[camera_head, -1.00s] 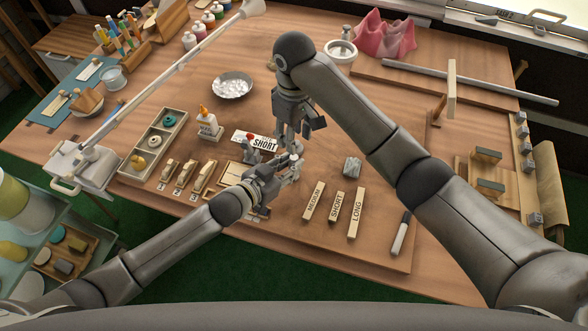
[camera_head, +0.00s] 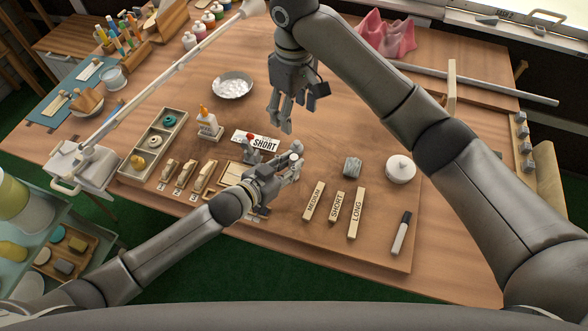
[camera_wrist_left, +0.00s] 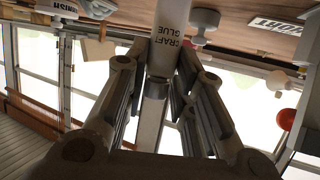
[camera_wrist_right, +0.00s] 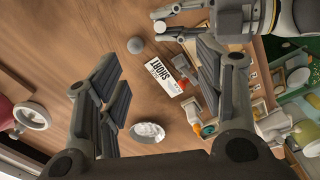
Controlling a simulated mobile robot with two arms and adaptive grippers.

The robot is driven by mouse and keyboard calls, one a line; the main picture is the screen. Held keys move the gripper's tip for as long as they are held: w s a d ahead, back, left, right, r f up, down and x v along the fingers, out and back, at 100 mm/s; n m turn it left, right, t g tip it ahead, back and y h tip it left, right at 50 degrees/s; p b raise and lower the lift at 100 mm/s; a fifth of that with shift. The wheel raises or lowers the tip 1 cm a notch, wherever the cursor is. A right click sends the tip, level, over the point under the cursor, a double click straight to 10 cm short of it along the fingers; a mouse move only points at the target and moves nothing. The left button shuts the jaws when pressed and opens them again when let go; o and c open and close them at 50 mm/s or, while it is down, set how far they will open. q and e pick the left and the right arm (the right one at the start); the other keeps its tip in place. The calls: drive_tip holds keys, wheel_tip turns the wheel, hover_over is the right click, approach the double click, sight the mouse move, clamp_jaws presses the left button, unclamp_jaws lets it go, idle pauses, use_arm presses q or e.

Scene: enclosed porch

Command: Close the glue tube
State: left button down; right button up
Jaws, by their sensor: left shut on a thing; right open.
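A white tube marked CRAFT GLUE (camera_wrist_left: 170,28) stands between the fingers of my left gripper (camera_head: 290,165) in the left wrist view. My left gripper is shut on it over the front of the table.
A bowl of white pieces (camera_head: 233,84) is behind.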

drive_tip(key=shift+r, duration=1.85)
use_arm(q)
drive_tip(key=c, duration=1.1)
unclamp_jaws()
drive_tip(key=shift+c, duration=0.2)
drive_tip(key=v, duration=1.2)
